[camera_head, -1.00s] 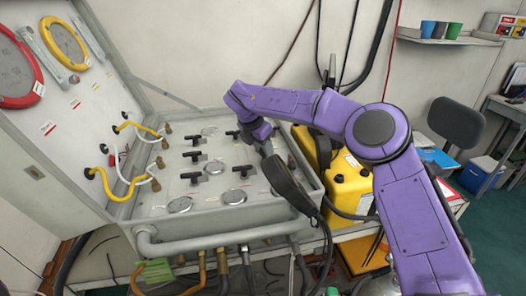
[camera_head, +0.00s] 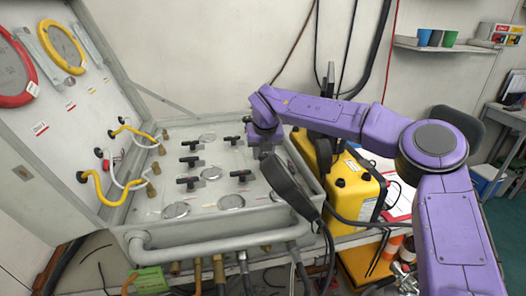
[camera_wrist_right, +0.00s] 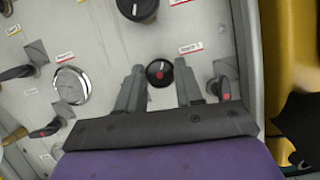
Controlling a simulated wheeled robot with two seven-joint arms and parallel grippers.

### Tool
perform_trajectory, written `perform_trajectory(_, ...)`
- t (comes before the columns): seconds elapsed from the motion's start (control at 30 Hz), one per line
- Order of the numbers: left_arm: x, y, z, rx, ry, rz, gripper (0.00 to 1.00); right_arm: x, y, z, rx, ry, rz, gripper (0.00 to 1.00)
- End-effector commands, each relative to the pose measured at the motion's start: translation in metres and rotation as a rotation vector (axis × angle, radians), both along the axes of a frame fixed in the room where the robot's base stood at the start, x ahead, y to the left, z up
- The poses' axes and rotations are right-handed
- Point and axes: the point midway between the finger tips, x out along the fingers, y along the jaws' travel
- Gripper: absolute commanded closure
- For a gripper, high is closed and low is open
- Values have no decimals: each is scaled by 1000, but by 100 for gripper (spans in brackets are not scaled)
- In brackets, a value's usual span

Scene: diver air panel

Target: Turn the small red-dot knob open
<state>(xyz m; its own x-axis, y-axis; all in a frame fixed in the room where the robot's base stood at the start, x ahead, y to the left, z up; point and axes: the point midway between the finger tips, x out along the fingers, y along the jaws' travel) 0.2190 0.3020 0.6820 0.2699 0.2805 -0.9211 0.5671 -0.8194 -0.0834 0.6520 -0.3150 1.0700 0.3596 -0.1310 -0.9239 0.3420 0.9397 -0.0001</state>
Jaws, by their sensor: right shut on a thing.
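The small red-dot knob (camera_wrist_right: 160,73) is a round black knob with a red dot and a pale mark, on the grey panel. In the right wrist view it sits between the two fingertips of my right gripper (camera_wrist_right: 160,82), which is shut on it. In the head view my right gripper (camera_head: 262,152) is over the right part of the panel (camera_head: 150,208), and the knob is hidden by the gripper and arm. My left gripper is not in view.
Several black T-handles (camera_head: 190,183) and round metal caps (camera_head: 176,210) stand left of the gripper. A larger black knob (camera_wrist_right: 138,6) and a red-dotted lever (camera_wrist_right: 224,92) are close by.

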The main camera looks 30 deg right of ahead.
Motion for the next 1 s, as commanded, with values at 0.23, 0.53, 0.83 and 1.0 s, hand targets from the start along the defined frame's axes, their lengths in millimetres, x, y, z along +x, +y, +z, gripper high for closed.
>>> perform_trajectory(0.23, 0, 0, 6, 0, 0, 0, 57, 0, -1, 2, 0, -2, 118, 95)
perform_trajectory(0.53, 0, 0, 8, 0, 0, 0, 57, 0, -1, 1, 0, -3, 173, 95)
perform_trajectory(0.83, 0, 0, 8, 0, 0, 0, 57, 0, -1, 1, 0, -3, 175, 95)
perform_trajectory(1.0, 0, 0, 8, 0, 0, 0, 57, 0, -1, 1, -1, -3, 174, 41)
